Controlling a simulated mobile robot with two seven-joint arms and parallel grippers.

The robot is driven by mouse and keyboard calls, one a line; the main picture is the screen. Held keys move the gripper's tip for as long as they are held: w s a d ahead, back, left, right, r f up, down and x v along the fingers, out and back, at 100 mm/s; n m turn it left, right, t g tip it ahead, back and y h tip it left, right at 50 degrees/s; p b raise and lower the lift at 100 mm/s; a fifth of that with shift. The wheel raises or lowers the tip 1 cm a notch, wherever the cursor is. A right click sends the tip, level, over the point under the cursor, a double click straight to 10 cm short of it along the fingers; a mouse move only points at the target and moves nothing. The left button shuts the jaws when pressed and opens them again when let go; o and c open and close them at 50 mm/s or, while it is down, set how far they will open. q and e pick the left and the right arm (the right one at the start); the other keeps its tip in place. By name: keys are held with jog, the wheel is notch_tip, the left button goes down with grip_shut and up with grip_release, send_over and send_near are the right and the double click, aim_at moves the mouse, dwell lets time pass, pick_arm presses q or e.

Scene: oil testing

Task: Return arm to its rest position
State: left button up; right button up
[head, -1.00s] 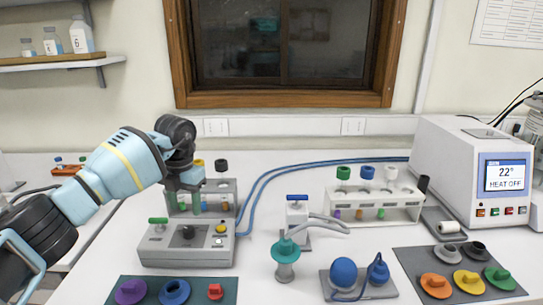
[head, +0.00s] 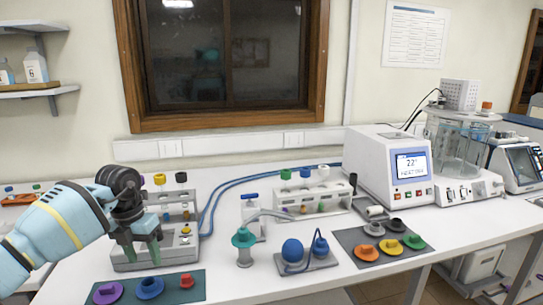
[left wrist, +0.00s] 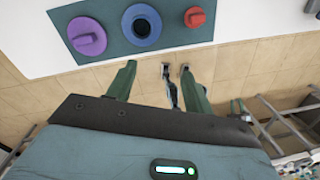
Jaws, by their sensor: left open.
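My left gripper (head: 146,252) comes in from the left in the head view. Its green fingers point down in front of the grey control box (head: 122,257) and partly cover it. The fingers are apart with nothing between them. In the left wrist view the open fingers (left wrist: 160,88) reach past the front table edge, with floor below them. The dark green mat (left wrist: 72,29) with a purple knob (left wrist: 86,37), a blue ring piece (left wrist: 141,24) and a red knob (left wrist: 195,17) lies beyond the fingertips. My right gripper is not in view.
Behind the control box stands a tube rack (head: 177,196) with capped tubes. A second rack (head: 318,198), a teal-topped stand (head: 244,247) and blue bulbs (head: 292,251) stand to the right. A heater unit (head: 385,165) is farther right.

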pick_arm(q)
jog(key=s+d+f+m+g+h, duration=0.1)
jog(key=s+d+f+h, duration=0.15)
jog(key=d+f, duration=0.35)
jog(key=s+d+f+h, duration=0.1)
jog(key=d+f+h, duration=0.3)
jog(key=d, duration=0.5)
jog(key=s+d+f+n+t+h, duration=0.1)
jog(key=s+d+n+t+h, duration=0.55)
jog(key=d+h, duration=0.55)
jog(key=s+a+f+n+t+y, duration=0.5)
jog(key=f+n+y, duration=0.15)
jog(key=n, duration=0.55)
jog(key=s+a+f+n+t+y, duration=0.5)
jog(key=f+n+y, duration=0.15)
jog(key=n, duration=0.45)
jog(key=s+a+f+n+g+y, duration=0.2)
jog(key=s+f, duration=0.3)
jog(key=s, duration=0.3)
jog(key=s+a+f+n+g+y, duration=0.2)
jog(key=s+a+f+n+g, duration=0.2)
jog(key=s, duration=0.3)
jog(key=shift+s+a+f+n, duration=0.35)
jog(key=shift+a+n, duration=0.1)
jog(key=shift+a, duration=0.05)
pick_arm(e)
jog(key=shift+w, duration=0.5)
